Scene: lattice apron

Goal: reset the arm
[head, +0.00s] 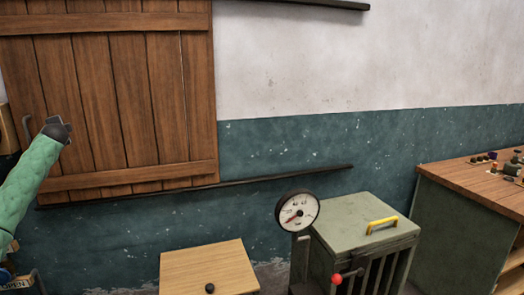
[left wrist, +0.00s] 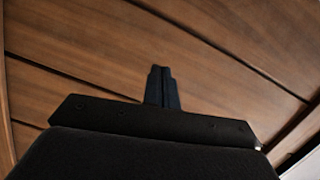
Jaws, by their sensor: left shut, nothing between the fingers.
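My left arm, in a green quilted sleeve, comes in from the left of the head view. My left gripper (head: 62,124) is raised in front of the brown wooden plank door (head: 115,90). In the left wrist view the two dark fingers of the left gripper (left wrist: 162,87) are together with nothing between them, and wooden planks fill the background. I cannot tell how far the fingers are from the wood. My right gripper is in neither view.
A small wooden top (head: 208,268) is at bottom centre. A workbench (head: 480,180) with small items is at right. A dark rail (head: 270,177) crosses the wall.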

